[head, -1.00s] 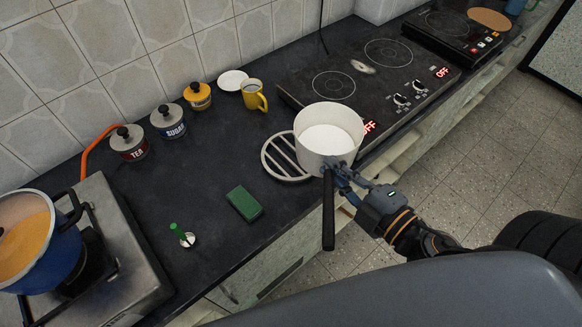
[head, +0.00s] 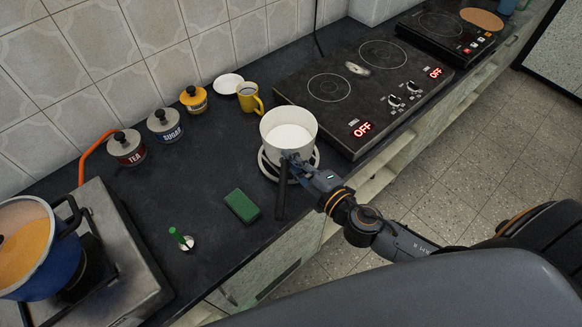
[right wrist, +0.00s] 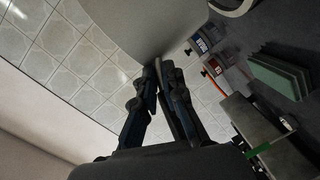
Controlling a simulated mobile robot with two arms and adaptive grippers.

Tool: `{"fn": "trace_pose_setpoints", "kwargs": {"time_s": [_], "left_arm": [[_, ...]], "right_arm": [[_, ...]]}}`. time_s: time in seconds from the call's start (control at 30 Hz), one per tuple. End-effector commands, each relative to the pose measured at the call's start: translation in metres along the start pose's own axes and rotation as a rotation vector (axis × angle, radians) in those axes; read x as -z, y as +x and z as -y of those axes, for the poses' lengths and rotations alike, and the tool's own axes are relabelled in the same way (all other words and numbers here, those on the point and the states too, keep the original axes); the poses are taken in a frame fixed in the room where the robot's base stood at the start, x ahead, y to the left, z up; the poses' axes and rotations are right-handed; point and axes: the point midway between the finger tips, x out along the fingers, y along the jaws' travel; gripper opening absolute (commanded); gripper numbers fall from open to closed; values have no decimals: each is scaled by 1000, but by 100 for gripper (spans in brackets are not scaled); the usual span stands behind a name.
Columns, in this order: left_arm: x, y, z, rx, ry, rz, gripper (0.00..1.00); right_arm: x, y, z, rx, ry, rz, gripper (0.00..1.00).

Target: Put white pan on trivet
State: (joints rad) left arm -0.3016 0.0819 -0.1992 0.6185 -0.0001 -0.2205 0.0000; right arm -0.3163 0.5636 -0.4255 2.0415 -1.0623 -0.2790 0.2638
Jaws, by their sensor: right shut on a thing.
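The white pan (head: 289,133) is upright over the round slatted trivet (head: 268,168), covering most of it in the head view. I cannot tell whether its base touches the trivet or is slightly above it. My right gripper (head: 290,160) is shut on the pan's dark handle (head: 281,199), close to the pan's wall. In the right wrist view the gripper's fingers (right wrist: 163,72) meet at the handle just below the white pan (right wrist: 145,25). Part of the trivet's pale rim (right wrist: 232,8) shows at the top there. My left gripper is not in view.
A green sponge (head: 241,206) lies left of the trivet. A black cooktop (head: 350,85) is behind and right, with a yellow mug (head: 249,98) behind. A blue pot (head: 40,250) stands on a stove at left. The counter's front edge is close.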

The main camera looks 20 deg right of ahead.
Motion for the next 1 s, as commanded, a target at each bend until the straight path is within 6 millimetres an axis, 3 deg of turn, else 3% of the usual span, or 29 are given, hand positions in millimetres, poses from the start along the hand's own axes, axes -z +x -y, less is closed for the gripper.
{"fn": "trace_pose_setpoints", "kwargs": {"time_s": [0.23,0.7,0.73,0.8,1.0], "left_arm": [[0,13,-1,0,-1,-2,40],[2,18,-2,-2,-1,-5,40],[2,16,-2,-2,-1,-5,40],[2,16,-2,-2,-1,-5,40],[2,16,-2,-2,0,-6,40]], "right_arm": [[-11,7,26,-5,-2,0,0],[-14,7,31,-5,-2,-2,0],[-14,6,33,0,1,0,16],[-14,6,33,1,1,0,30],[-14,6,32,0,0,0,33]]}}
